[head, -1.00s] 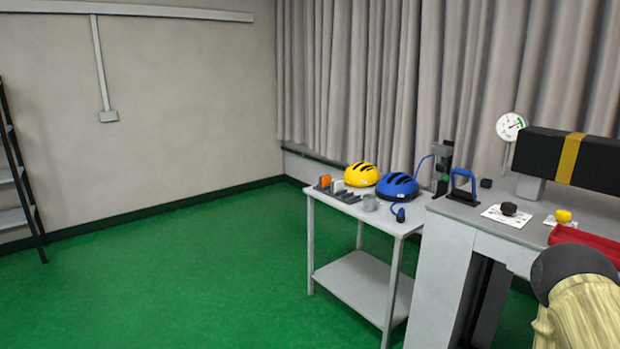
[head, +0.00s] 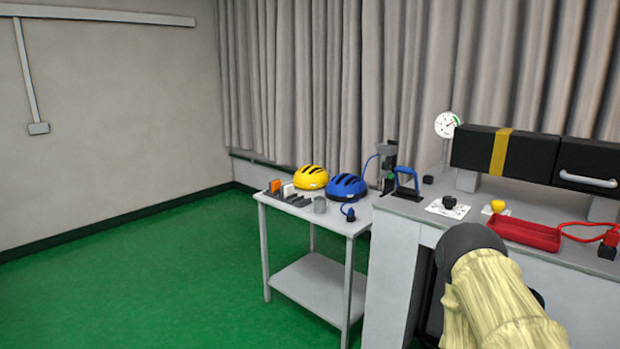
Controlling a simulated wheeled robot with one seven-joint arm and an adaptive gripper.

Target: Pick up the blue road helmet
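The blue road helmet (head: 346,187) has dark vents. It sits near the back right corner of a small grey two-shelf table (head: 318,222), just right of a yellow helmet (head: 311,177). A blue bulb-like item (head: 350,213) lies in front of it on the table. My arm shows at the lower right in front of the workbench, well right of the helmet and apart from it. My gripper itself does not show.
A grey workbench (head: 394,209) stands right of the table, bearing a blue-handled tool (head: 406,180), a red tray (head: 522,233) and a dial gauge (head: 447,124). Green floor (head: 150,285) is clear at left.

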